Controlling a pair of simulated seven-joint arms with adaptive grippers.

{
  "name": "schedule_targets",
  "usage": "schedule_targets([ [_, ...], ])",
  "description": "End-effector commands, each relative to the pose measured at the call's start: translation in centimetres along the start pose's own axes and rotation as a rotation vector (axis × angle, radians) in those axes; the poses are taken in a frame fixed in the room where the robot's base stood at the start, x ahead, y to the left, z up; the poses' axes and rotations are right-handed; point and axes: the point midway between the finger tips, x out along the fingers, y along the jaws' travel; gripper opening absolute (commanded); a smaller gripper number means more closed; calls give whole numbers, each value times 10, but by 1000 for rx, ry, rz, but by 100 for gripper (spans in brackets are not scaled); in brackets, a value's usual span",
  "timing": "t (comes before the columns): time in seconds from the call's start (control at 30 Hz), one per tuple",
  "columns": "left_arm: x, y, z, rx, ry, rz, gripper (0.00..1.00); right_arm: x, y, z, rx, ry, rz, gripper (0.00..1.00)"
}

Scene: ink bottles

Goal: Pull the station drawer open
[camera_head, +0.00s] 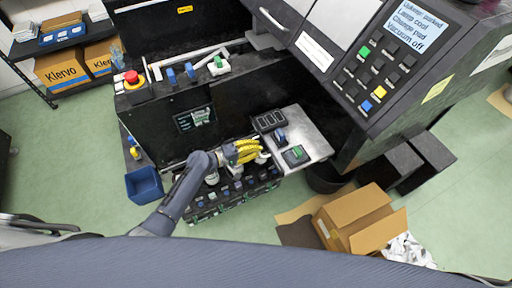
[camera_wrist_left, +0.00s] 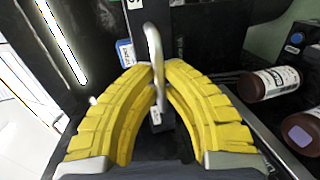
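The black station (camera_head: 170,125) fills the upper middle of the head view. My left gripper (camera_head: 256,151), with ribbed yellow fingers, is at its front, above a row of dark bottles (camera_head: 232,190). In the left wrist view, the gripper (camera_wrist_left: 160,72) has its fingertips close together on both sides of a silver bar handle (camera_wrist_left: 155,50). It looks shut on the handle, though exact contact is hard to see. The drawer front is mostly hidden by the fingers, and I cannot tell how far the drawer is out. My right gripper is not in view.
Brown bottles (camera_wrist_left: 270,82) lie close to the right of the fingers. A grey metal plate (camera_head: 305,130) with small devices is right of the gripper. A blue bin (camera_head: 144,185) is at the left, and an open cardboard box (camera_head: 358,216) is on the floor at the right.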

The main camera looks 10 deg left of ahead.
Motion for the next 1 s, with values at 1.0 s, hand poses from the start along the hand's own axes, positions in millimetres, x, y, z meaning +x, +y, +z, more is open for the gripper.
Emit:
schedule_targets([
  [1.0,-63,-1,0,1,1,-3,20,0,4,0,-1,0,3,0],
])
